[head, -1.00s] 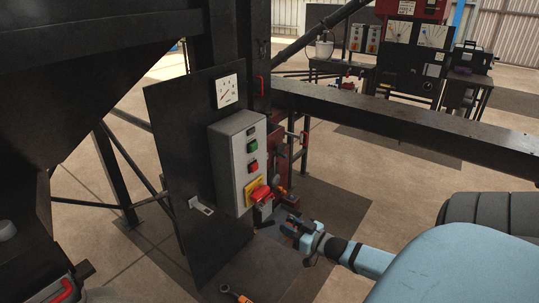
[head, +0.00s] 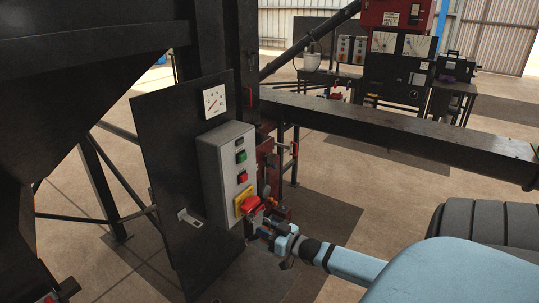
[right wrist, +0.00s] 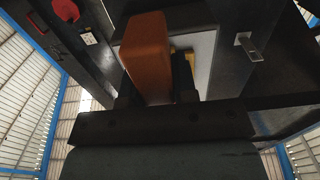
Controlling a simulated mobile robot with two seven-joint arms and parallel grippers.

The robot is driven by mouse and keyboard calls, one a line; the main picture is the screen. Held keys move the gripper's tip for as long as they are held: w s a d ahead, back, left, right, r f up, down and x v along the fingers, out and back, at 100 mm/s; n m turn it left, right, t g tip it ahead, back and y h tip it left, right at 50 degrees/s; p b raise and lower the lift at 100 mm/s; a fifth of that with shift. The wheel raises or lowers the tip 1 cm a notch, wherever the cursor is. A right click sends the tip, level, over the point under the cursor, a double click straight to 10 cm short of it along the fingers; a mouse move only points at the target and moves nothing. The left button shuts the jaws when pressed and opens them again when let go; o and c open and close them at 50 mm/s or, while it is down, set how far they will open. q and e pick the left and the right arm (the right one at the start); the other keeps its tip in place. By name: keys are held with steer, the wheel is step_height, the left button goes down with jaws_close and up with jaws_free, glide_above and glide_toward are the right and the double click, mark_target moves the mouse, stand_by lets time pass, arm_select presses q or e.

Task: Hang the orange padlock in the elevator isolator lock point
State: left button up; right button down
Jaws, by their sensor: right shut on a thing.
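The elevator isolator is a red handle (head: 252,204) on a yellow plate (head: 240,208), low on the front of a grey control box (head: 222,170). My right gripper (head: 264,230) is just below and to the right of the handle. In the right wrist view an orange block, the padlock body (right wrist: 147,50), stands up at the jaws, and the gripper is shut on it. A bit of yellow plate (right wrist: 180,50) shows behind the padlock. I cannot see the shackle clearly or tell whether it touches the lock point. My left gripper is not in view.
The grey box has a green button (head: 241,157) and a red button (head: 242,177), and is mounted on a dark panel (head: 165,150) with a gauge (head: 214,101) above. A small bracket (head: 189,218) juts from the panel. A long dark beam (head: 390,130) runs behind my right arm.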

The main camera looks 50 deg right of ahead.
steer(key=shift+r, duration=0.1)
stand_by(0.4)
steer(key=shift+p, duration=0.3)
stand_by(0.4)
steer(key=shift+w, duration=0.2)
steer(key=shift+w+a, duration=0.15)
steer(key=shift+w, duration=1.2)
steer(key=shift+p, duration=0.55)
stand_by(0.4)
steer(key=shift+w, duration=0.7)
